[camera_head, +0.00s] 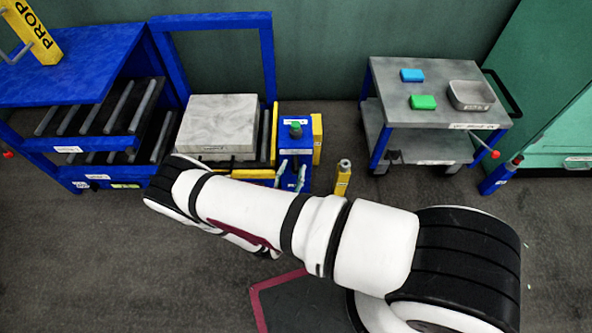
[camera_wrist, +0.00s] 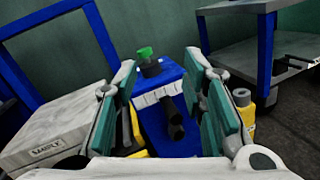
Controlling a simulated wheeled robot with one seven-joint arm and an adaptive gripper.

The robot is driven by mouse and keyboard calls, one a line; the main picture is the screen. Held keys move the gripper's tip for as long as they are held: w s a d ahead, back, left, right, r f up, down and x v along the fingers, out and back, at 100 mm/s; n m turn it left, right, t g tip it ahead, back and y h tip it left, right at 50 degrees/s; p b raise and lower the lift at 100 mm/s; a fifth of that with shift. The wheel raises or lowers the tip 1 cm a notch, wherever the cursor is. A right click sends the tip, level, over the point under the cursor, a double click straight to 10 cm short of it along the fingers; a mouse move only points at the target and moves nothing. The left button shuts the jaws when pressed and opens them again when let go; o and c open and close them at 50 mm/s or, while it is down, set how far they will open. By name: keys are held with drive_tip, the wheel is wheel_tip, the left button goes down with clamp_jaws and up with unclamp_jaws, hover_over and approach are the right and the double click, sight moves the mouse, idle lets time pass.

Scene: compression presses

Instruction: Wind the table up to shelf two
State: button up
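In the head view the roller table (camera_head: 266,133) with yellow edges carries a large grey block (camera_head: 217,122). The blue shelf rack (camera_head: 93,142) with roller levels stands to its left. At the table's right side is a blue control post (camera_head: 296,145) with a green-topped knob (camera_head: 295,129). In the wrist view the post (camera_wrist: 160,92) with its green knob (camera_wrist: 146,54) shows between the fingers, with a dark handle-like part (camera_wrist: 174,119) on its near face. My gripper (camera_wrist: 163,78) is open and empty, its fingers apart; contact cannot be judged.
A yellow bollard-like post (camera_head: 343,177) stands right of the control post. A grey cart (camera_head: 440,95) with blue and green blocks and a small tray is farther right. A yellow prop (camera_head: 31,32) rests on the rack's blue top. The foreground floor is mostly clear.

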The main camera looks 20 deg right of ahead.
sight(296, 159)
drive_tip(key=s+f+n+t+y+b, duration=0.2)
drive_tip(key=s+f+n+y, duration=0.25)
drive_tip(key=f, duration=0.55)
drive_tip(key=b+x, duration=0.1)
drive_tip(key=x, duration=0.3)
drive_tip(key=b+x, duration=0.1)
drive_tip(key=x, duration=0.4)
drive_tip(key=b+x, duration=0.1)
drive_tip(key=x, duration=0.4)
drive_tip(key=shift+w+a+f, duration=0.1)
drive_tip(key=shift+a+f, duration=0.05)
drive_tip(key=shift+f, duration=0.25)
clamp_jaws()
